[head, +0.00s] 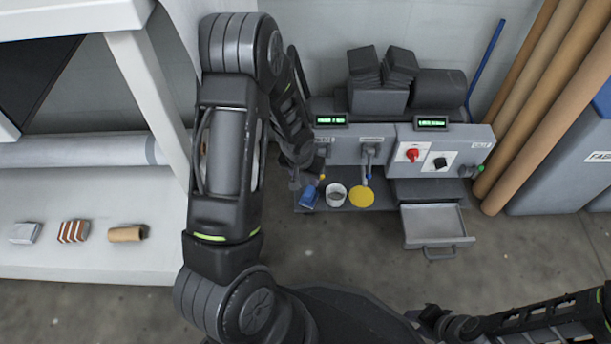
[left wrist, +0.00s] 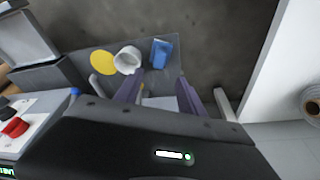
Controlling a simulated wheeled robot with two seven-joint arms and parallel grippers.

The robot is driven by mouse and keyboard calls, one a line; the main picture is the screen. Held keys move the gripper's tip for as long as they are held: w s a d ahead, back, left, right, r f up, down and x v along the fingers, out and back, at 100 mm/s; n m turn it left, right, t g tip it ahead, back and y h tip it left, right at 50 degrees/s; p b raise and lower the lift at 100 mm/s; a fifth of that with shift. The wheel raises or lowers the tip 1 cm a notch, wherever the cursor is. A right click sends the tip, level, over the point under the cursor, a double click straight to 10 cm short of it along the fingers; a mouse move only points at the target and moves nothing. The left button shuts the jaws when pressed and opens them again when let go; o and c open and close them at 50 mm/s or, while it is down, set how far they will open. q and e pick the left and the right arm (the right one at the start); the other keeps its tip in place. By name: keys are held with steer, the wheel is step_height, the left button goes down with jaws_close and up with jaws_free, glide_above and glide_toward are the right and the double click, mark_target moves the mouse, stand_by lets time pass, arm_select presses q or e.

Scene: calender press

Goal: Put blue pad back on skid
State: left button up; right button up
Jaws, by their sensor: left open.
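The small blue pad (head: 309,195) lies at the left end of a low dark grey shelf (head: 385,205) below the press panel. In the left wrist view the blue pad (left wrist: 161,53) sits beyond my fingers, near the shelf's edge. My left gripper (head: 311,181) is over the shelf's left end. In the left wrist view its two fingers (left wrist: 162,97) are apart, with a pale flat patch visible between them and no pad held. I cannot tell which surface is the skid. My right arm shows at the lower right; its gripper's jaws (head: 432,316) cannot be made out.
A white cup (head: 336,194) and a yellow disc (head: 361,197) stand right of the pad. An open grey drawer (head: 433,222) juts out farther right. A white bench (head: 85,262) with several small samples is at left. Brown rolls (head: 545,120) lean at right.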

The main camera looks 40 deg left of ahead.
stand_by(0.4)
arm_select(q)
steer(key=s+d+f+h, duration=0.1)
steer(key=s+d+f, duration=0.1)
steer(key=s+d, duration=0.3)
steer(key=s+d+f+h, duration=0.2)
steer(key=s+d, duration=0.2)
steer(key=d, duration=0.9)
steer(key=s+d+f+g+h, duration=0.1)
steer(key=s+d+f, duration=0.2)
steer(key=d, duration=0.6)
steer(key=s, duration=0.2)
steer(key=shift+s+m, duration=0.3)
steer(key=shift+s, duration=0.05)
